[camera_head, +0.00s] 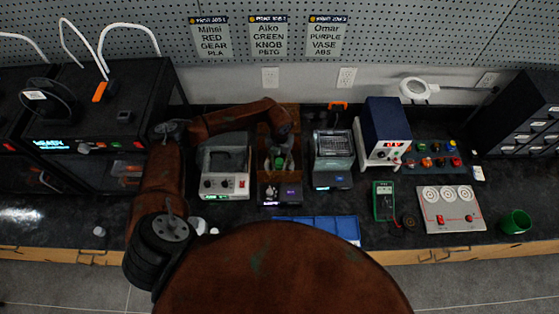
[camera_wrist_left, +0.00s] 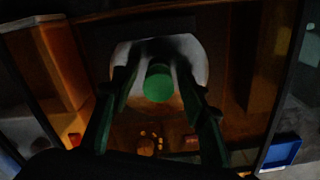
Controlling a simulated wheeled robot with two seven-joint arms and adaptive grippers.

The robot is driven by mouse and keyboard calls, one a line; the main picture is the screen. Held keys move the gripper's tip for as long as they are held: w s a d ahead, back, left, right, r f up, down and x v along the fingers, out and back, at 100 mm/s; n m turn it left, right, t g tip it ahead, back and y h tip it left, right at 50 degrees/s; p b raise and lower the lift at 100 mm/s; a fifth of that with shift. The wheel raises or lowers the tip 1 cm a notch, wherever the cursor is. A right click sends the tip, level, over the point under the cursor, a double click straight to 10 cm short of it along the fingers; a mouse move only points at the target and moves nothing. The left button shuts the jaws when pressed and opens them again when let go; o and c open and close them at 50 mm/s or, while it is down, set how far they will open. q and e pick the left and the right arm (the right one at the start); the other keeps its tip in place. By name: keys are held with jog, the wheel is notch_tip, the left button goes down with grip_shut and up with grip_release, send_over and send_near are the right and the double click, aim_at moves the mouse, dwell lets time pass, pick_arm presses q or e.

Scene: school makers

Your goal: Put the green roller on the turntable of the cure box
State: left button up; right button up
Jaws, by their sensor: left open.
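The cure box (camera_head: 280,194) stands on the bench in the middle of the head view, with orange walls and a dark front panel. My left arm reaches over it from the left, and my left gripper (camera_head: 279,157) is inside it. The green roller (camera_head: 281,162) is there between the fingers. In the left wrist view the roller (camera_wrist_left: 158,88) shows its round green end, over the pale round turntable (camera_wrist_left: 200,62). My left gripper (camera_wrist_left: 157,62) is open, one finger on each side of the roller. Whether the roller rests on the turntable is hard to tell. My right gripper is out of view.
A grey machine with a basin (camera_head: 224,184) stands left of the cure box, and a machine with a clear lid (camera_head: 332,170) stands right. A blue tray (camera_head: 345,227) lies in front. A multimeter (camera_head: 384,201) and a green cup (camera_head: 515,221) are further right.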

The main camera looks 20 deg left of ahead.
aim_at(279, 160)
pick_arm(q)
jog(key=shift+r+p, duration=0.3)
jog(key=shift+r, duration=0.1)
notch_tip(279, 160, up, 12)
jog(key=p, duration=0.7)
jog(key=shift+f, duration=0.25)
jog(key=shift+c, duration=0.3)
